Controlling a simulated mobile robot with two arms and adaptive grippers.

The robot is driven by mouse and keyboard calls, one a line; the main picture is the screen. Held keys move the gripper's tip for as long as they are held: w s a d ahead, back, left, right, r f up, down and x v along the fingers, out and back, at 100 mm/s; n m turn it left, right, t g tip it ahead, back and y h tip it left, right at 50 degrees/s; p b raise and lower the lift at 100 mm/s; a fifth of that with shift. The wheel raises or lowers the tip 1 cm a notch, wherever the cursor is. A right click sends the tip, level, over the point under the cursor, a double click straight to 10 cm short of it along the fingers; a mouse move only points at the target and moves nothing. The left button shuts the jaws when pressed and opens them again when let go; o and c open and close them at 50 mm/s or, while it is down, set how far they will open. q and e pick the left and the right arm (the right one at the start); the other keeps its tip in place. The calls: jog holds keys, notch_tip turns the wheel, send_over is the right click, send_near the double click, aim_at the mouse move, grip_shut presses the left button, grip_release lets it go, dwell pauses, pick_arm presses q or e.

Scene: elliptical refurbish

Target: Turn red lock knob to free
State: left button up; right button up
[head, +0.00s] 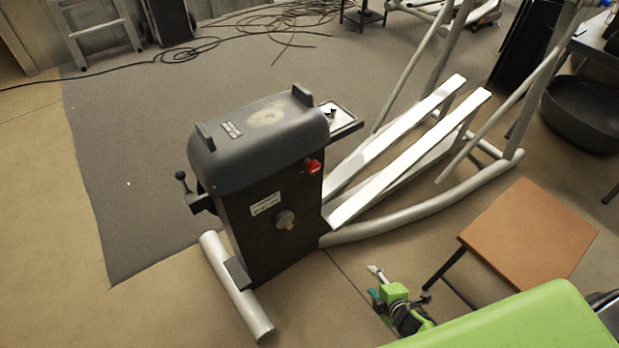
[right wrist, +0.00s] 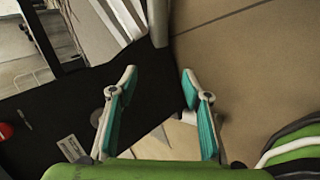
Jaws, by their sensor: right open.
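The red lock knob (head: 313,166) is on the right side of the dark machine housing (head: 262,240), near its upper edge. In the right wrist view the red knob (right wrist: 5,131) shows at the left edge, partly cut off. My right gripper (head: 378,284) is in front of and below the machine, to the lower right of the knob and well apart from it. In the right wrist view its two teal-padded fingers (right wrist: 158,74) are spread with nothing held between them. The knob's exact turn position is too small to tell. My left gripper is not in view.
A grey round knob (head: 285,219) sits lower on the housing. White rails (head: 408,160) and a curved grey frame tube (head: 420,212) extend right. A brown-topped stool (head: 530,230) stands at right. Cables (head: 270,18) lie on the dark mat behind. Floor at front left is clear.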

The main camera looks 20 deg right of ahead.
jog(key=w+r+n+t+y+b, duration=0.1)
jog(key=w+r+n+t+b, duration=0.25)
jog(key=w+r+n, duration=0.4)
jog(key=n+t+y+b, duration=0.5)
jog(key=n+b, duration=0.4)
jog(key=n, duration=0.8)
send_near(316, 169)
jog(key=shift+m+g+y, duration=0.25)
jog(key=shift+g+y, duration=0.05)
jog(key=shift+g, duration=0.15)
jog(key=x, duration=0.3)
jog(key=p+x, duration=0.1)
jog(key=x, duration=0.5)
jog(key=shift+w+r, duration=0.4)
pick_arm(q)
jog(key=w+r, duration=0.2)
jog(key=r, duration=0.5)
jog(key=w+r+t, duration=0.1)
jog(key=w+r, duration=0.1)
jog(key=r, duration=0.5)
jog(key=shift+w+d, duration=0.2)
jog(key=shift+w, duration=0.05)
pick_arm(e)
jog(key=shift+w+a, duration=0.2)
jog(key=shift+w, duration=0.45)
jog(key=shift+c, duration=0.3)
jog(key=c, duration=1)
